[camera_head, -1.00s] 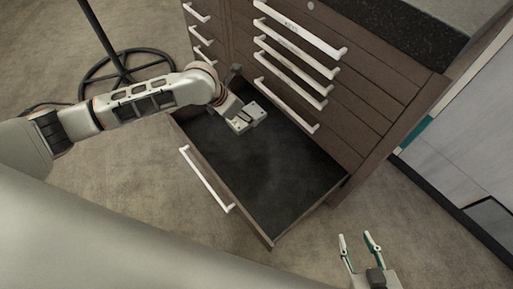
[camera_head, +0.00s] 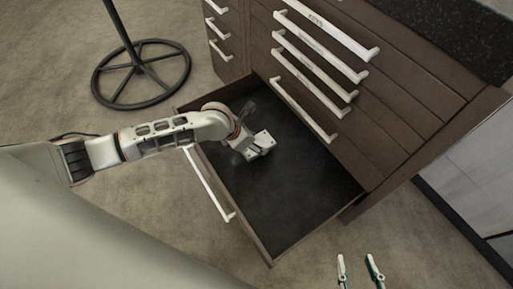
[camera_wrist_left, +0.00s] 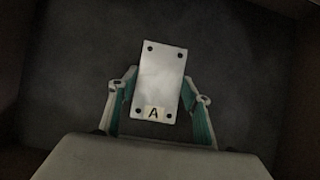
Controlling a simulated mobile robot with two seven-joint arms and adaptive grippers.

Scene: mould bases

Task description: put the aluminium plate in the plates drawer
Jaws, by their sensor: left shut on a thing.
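The aluminium plate (camera_wrist_left: 159,75) is a pale rectangle with a hole near each corner and a label "A" at its near end in the left wrist view. My left gripper (camera_wrist_left: 158,98) has a finger on each long side of it and is shut on it. In the head view the plate (camera_head: 263,142) and the left gripper (camera_head: 250,148) are inside the open bottom drawer (camera_head: 290,215), near its back left part. I cannot tell whether the plate touches the drawer floor. My right gripper (camera_head: 358,268) is open and empty at the bottom edge, outside the drawer.
The drawer's dark floor is otherwise bare. Closed drawers with white handles (camera_head: 318,62) rise above it, under a dark countertop (camera_head: 440,30). A black round stand base (camera_head: 141,74) is on the carpet at the left. A pale cabinet stands at the right.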

